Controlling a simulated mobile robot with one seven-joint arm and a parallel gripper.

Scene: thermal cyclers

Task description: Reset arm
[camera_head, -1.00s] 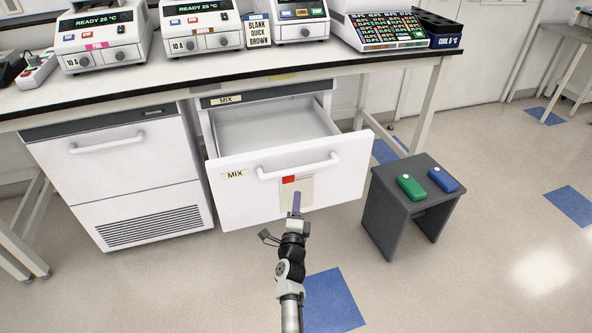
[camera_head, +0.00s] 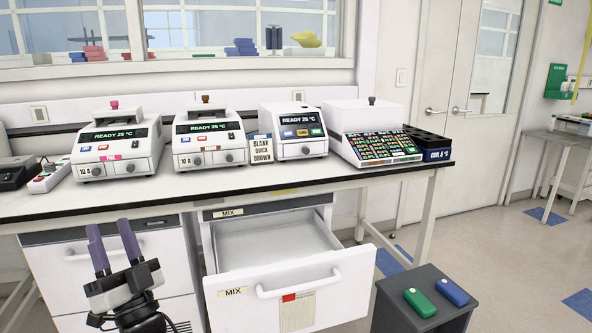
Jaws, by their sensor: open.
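My gripper (camera_head: 113,247) is at the lower left, in front of the bench and the closed left cabinet (camera_head: 72,258). Its two purple fingers point up and stand apart, with nothing between them. The gripper is clear of the bench edge in the picture and touches nothing that I can see. The rest of my arm is mostly below the frame.
An open, empty-looking drawer (camera_head: 262,252) marked MIX juts out right of my gripper. The bench (camera_head: 240,182) carries several thermal cyclers (camera_head: 208,142). A dark stool (camera_head: 405,318) at the lower right holds a green case (camera_head: 420,302) and a blue case (camera_head: 452,292).

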